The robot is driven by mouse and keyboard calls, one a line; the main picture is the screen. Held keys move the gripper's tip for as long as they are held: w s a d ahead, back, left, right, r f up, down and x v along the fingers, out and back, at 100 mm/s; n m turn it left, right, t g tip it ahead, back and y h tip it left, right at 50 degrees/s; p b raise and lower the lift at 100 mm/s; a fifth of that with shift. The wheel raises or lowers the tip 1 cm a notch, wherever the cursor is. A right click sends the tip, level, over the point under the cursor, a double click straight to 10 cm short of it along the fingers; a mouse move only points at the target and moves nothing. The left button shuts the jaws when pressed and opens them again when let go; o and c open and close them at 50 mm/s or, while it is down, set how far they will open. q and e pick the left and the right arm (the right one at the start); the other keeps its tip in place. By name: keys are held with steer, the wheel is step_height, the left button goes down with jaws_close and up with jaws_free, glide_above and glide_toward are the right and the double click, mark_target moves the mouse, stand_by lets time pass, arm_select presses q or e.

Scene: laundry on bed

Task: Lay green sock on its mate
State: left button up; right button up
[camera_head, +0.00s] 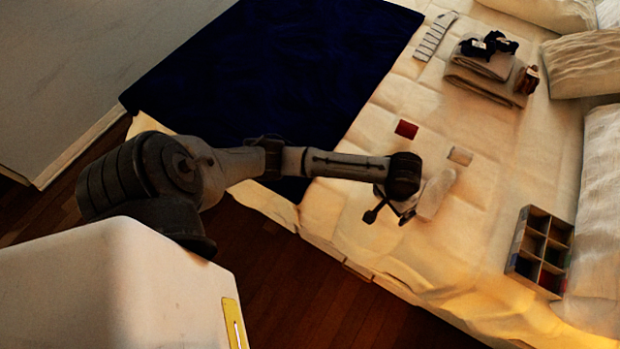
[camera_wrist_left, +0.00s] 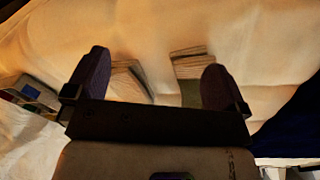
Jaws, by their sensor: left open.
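My left gripper (camera_head: 389,210) is low over the bed near its front edge. Beyond the fingers, two small folded, striped-looking cloth pieces lie apart on the bed. One cloth piece (camera_wrist_left: 188,64) has a dull greenish patch (camera_wrist_left: 190,93) below it, possibly the green sock. The other cloth piece (camera_wrist_left: 135,78) is partly behind a finger. I cannot tell which is the mate. No clearly green sock shows in the head view. My right gripper is not in view.
A red patch (camera_head: 406,129), a pale small piece (camera_head: 460,155) and a whitish long item (camera_head: 436,195) lie near the arm. A compartment box (camera_head: 527,262) stands right; folded towels (camera_head: 480,85) lie farther back. A dark blue blanket (camera_head: 290,70) covers the left side.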

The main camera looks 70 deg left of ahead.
arm_select(q)
steer(key=s+d+f+m+t+h, duration=0.1)
steer(key=s+d+m, duration=0.15)
steer(key=s, duration=0.35)
steer(key=s+d+f+m, duration=0.1)
steer(key=s+d+f, duration=0.15)
steer(key=s, duration=0.25)
steer(key=s+a+r+m+t+y, duration=0.1)
steer(key=s+a+r, duration=0.1)
steer(key=s, duration=1.1)
steer(key=shift+a+r+t+y, duration=0.3)
steer(key=shift+a+r+t, duration=0.1)
steer(key=shift+r, duration=0.15)
